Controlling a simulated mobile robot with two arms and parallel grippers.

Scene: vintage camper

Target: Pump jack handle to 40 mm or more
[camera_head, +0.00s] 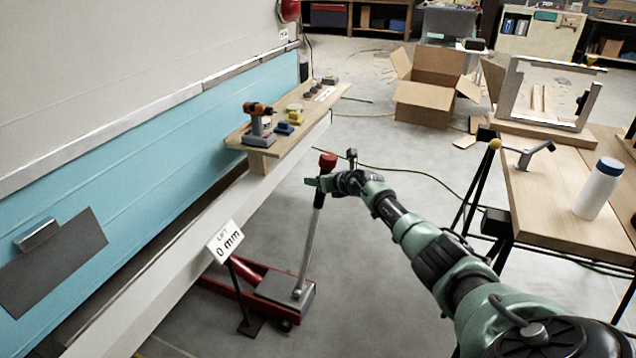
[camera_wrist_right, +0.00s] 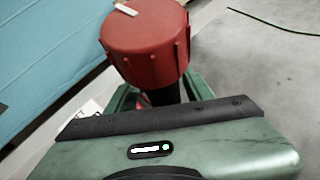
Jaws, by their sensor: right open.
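The red floor jack (camera_head: 272,296) stands on the floor beside the camper, its long grey handle (camera_head: 311,240) nearly upright with a slight lean to the right. A red knob (camera_head: 327,162) caps the handle; in the right wrist view the knob (camera_wrist_right: 147,45) is large and close, just beyond the gripper body. My right gripper (camera_head: 318,182) is open at the handle just below the knob, its green fingers on either side of the dark shaft. Whether they touch it is unclear. A sign (camera_head: 226,242) by the jack reads "LIFT 0 mm". My left gripper is not in view.
A wooden shelf (camera_head: 315,108) on the camper's side holds an orange drill (camera_head: 258,118) and small items. A wooden workbench (camera_head: 540,205) with a white bottle (camera_head: 598,188) stands at right. A cardboard box (camera_head: 428,100) sits behind. Floor between jack and bench is mostly clear, crossed by a green cable.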

